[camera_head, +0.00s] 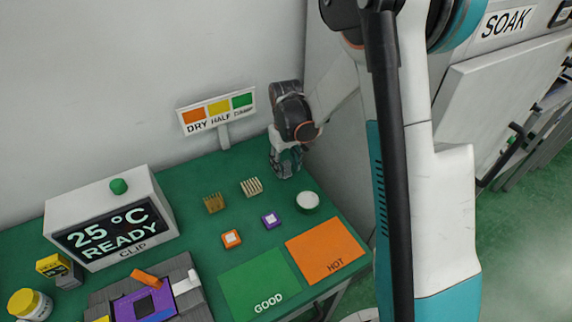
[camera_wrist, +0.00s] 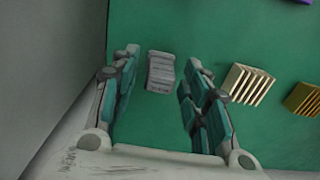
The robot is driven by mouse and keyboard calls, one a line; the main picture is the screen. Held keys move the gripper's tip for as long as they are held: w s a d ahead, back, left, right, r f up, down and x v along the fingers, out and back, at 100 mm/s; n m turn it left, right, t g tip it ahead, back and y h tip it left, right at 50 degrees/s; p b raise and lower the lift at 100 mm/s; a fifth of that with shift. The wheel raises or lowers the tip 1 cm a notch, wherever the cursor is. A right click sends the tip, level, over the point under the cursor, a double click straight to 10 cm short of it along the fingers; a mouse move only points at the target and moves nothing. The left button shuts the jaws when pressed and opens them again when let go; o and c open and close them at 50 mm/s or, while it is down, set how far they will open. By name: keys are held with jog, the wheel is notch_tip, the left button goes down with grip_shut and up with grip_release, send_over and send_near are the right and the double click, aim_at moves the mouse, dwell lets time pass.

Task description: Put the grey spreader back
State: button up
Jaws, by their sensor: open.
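A small grey ridged block, which looks like the grey spreader (camera_wrist: 160,72), lies on the green tabletop in the wrist view. It sits between and just beyond the tips of my gripper (camera_wrist: 162,60), with green showing on both sides of it. My gripper is open and empty, its fingers apart. In the head view my gripper (camera_head: 285,163) points down at the far right end of the table. I cannot make out the grey block there, as the gripper covers that spot.
A pale finned block (camera_wrist: 247,83) and a gold finned block (camera_wrist: 303,98) stand right of my gripper in the wrist view. The head view shows a dry/half/damp sign (camera_head: 217,109), a round white-topped pot (camera_head: 307,201), a CLIP display box (camera_head: 110,220), and green GOOD (camera_head: 255,280) and orange HOT (camera_head: 325,245) pads.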

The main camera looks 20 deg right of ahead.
aim_at(286, 163)
notch_tip(286, 163, up, 11)
jog(key=p, duration=0.3)
jog(key=s+r+m+t, duration=0.1)
jog(key=s+r+t, duration=0.2)
jog(key=s+r, duration=0.8)
jog(key=s+r+m+t, duration=0.1)
jog(key=s+r+t, duration=0.2)
jog(key=s, duration=0.9)
jog(key=shift+s+r+t, duration=0.2)
jog(key=shift+r+t, duration=0.2)
jog(key=shift+t, duration=0.2)
